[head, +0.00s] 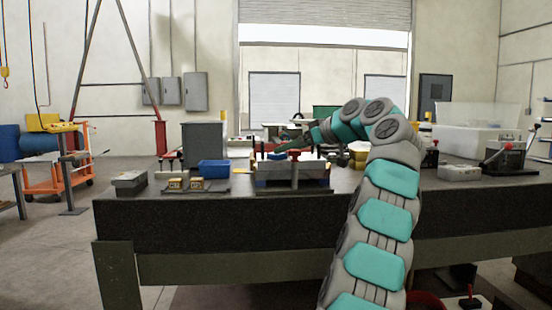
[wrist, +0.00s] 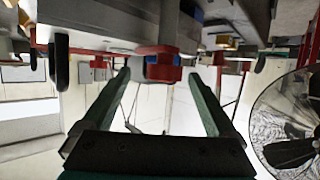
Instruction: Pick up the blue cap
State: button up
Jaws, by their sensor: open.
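My gripper (wrist: 159,76) is open in the wrist view, its two green fingers apart with nothing held between them. A small blue piece (wrist: 152,60) with red parts around it shows just beyond and between the fingertips. I cannot tell for certain whether it is the blue cap. In the head view my gripper (head: 284,146) is small and dark, above or behind the mould base (head: 292,178) with a red-handled clamp (head: 294,155). A blue patch (head: 276,156) shows at the top of that base, partly hidden.
On the dark table (head: 220,218), a blue bin (head: 214,169), a flat tray with yellow blocks (head: 186,184) and a grey box (head: 129,182) stand left of the mould base. A clear tub (head: 470,141) and grey fixtures stand to the right. The front table edge is bare.

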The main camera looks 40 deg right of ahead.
aim_at(283, 154)
jog(key=x, duration=0.4)
jog(key=shift+s+a+f, duration=0.1)
jog(key=shift+f, duration=0.1)
grip_shut()
dwell(0.5)
jog(key=shift+r, duration=0.15)
jog(key=shift+r+p, duration=0.7)
jog(key=shift+r, duration=0.9)
jog(key=shift+p, duration=0.3)
jog(key=shift+s, duration=0.1)
